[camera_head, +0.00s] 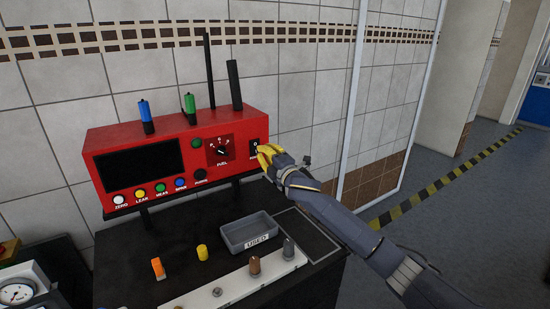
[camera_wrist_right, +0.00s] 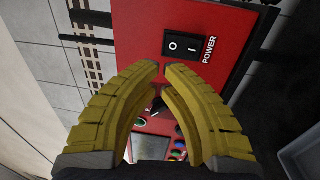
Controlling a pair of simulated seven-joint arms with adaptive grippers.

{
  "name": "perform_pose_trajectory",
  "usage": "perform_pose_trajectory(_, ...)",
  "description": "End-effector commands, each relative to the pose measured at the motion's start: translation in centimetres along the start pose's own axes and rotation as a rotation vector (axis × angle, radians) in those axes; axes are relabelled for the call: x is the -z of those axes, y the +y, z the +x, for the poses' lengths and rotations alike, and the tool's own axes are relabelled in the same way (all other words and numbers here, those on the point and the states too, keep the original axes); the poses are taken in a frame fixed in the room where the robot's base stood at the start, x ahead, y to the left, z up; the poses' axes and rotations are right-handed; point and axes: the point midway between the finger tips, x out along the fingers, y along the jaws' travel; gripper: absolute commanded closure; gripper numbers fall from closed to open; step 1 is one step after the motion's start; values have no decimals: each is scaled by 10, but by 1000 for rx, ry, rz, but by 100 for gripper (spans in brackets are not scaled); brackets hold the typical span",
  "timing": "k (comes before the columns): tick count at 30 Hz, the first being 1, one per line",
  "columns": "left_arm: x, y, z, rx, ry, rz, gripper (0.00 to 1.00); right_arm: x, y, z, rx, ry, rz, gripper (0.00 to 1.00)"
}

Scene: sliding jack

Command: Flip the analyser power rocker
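The red analyser (camera_head: 215,160) stands on a black bench against the tiled wall, with a dark screen, a row of coloured buttons and a FUEL dial. Its black power rocker (camera_wrist_right: 185,47), marked O and I beside the word POWER, shows in full in the right wrist view. In the head view the rocker (camera_head: 255,145) sits at the panel's right end. My right gripper (camera_head: 264,154) is right in front of it. In the right wrist view its yellow fingertips (camera_wrist_right: 162,68) are close together, a little short of the rocker in the picture, with nothing seen between them. My left gripper is not in view.
A grey tray labelled USED (camera_head: 248,234) sits on the bench. A pale strip (camera_head: 235,286) holds several fittings, with orange and yellow ones nearby. A gauge (camera_head: 18,292) is at lower left. Rods and blue and green parts stand on the analyser's top.

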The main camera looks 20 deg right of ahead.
Motion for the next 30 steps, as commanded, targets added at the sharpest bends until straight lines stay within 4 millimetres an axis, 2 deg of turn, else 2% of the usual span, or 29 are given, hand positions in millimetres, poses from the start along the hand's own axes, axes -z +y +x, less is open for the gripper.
perform_pose_trajectory(6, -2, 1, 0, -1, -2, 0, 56, 0, 6, -32, 1, 1, -2, 100)
perform_pose_trajectory(12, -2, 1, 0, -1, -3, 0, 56, 0, 11, -51, 1, 0, -1, 100)
perform_pose_trajectory(18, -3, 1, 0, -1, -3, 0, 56, 0, 13, -59, 1, -1, -1, 100)
perform_pose_trajectory(30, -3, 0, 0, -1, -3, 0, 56, 0, 13, -60, 1, -1, -1, 100)
